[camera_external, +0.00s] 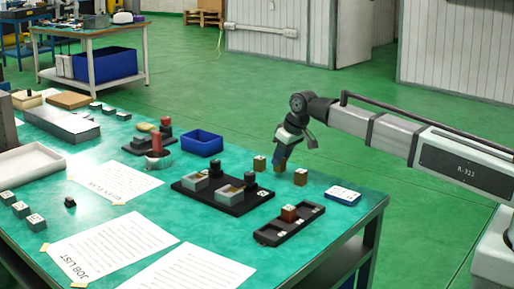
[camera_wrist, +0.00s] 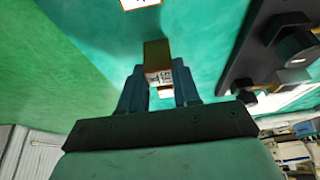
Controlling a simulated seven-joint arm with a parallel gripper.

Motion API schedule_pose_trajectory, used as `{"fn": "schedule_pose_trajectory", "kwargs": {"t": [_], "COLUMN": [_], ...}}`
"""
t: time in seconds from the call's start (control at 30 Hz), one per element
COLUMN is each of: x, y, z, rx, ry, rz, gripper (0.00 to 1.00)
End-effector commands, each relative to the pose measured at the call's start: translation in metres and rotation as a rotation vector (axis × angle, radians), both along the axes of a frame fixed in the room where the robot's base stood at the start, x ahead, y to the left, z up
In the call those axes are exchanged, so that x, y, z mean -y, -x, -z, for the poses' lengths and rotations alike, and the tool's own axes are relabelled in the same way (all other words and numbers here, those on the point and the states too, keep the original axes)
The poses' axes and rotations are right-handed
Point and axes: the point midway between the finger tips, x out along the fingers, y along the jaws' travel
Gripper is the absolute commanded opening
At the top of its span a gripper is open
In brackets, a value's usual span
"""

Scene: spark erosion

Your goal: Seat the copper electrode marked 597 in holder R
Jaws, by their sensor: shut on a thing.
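My gripper (camera_wrist: 158,85) is shut on a copper block (camera_wrist: 157,56) in the wrist view, with a blue finger on each side. The block's end carries a white label whose number I cannot read surely. In the external view my gripper (camera_external: 281,166) points down near the table's far edge, beyond the black plate (camera_external: 222,202). The plate bears two grey holders with black knobs, a left one (camera_external: 194,181) and a right one (camera_external: 230,194). Their letters are too small to read. Two copper blocks with pale tops show beside my gripper, one left (camera_external: 259,163) and one right (camera_external: 300,177).
A dark slotted tray (camera_external: 269,236) with a reddish block (camera_external: 289,213) lies in front of the plate. A blue bin (camera_external: 202,143) stands behind the plate. Paper sheets (camera_external: 110,243) cover the near table.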

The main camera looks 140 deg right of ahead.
Motion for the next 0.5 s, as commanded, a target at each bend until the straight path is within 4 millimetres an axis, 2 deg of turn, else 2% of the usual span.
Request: {"fn": "schedule_pose_trajectory", "kwargs": {"t": [0.2, 0.5], "x": [0.001, 0.001], "y": [0.0, -0.001], "z": [-0.038, -0.072], "rx": [0.0, 0.0], "ry": [0.004, 0.001], "rz": [0.0, -0.001], "gripper": [0.0, 0.0]}}
